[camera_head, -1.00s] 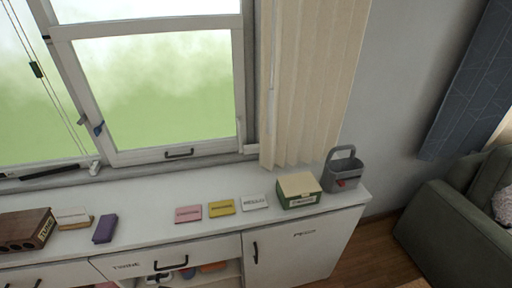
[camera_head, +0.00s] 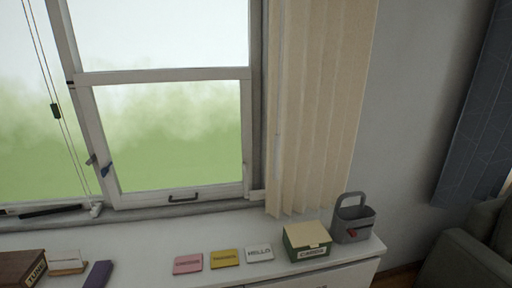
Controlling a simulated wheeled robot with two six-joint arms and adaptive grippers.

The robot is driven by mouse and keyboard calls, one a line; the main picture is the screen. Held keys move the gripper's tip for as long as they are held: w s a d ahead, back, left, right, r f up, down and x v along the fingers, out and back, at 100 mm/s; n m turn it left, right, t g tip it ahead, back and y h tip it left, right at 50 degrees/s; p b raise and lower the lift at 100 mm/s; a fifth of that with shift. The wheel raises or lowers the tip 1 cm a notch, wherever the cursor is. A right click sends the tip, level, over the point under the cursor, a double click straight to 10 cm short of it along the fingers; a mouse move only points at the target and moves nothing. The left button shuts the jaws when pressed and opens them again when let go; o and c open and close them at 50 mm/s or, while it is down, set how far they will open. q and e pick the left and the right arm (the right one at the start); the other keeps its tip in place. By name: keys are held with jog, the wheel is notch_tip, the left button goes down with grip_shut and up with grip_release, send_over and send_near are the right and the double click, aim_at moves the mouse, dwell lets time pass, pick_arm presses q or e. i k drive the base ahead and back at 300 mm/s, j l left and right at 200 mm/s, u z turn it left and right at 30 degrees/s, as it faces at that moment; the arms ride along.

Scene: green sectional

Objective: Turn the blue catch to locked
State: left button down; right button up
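The small blue catch (camera_head: 106,170) sits on the left stile of the window sash (camera_head: 184,197), at the left of the head view. Its lever points up and to the right, tilted. A small grey piece (camera_head: 91,159) is beside it on the frame to the left. The catch is too small to tell its exact position. Neither of my grippers is in view.
A white cabinet top (camera_head: 215,277) runs below the window. It holds a brown box (camera_head: 22,268), a purple block (camera_head: 98,274), pink (camera_head: 188,264), yellow (camera_head: 225,258) and white (camera_head: 259,253) cards, a green box (camera_head: 306,242) and a grey caddy (camera_head: 353,222). A beige blind (camera_head: 318,100) hangs right of the sash.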

aim_at(104, 171)
jog(key=u, duration=1.25)
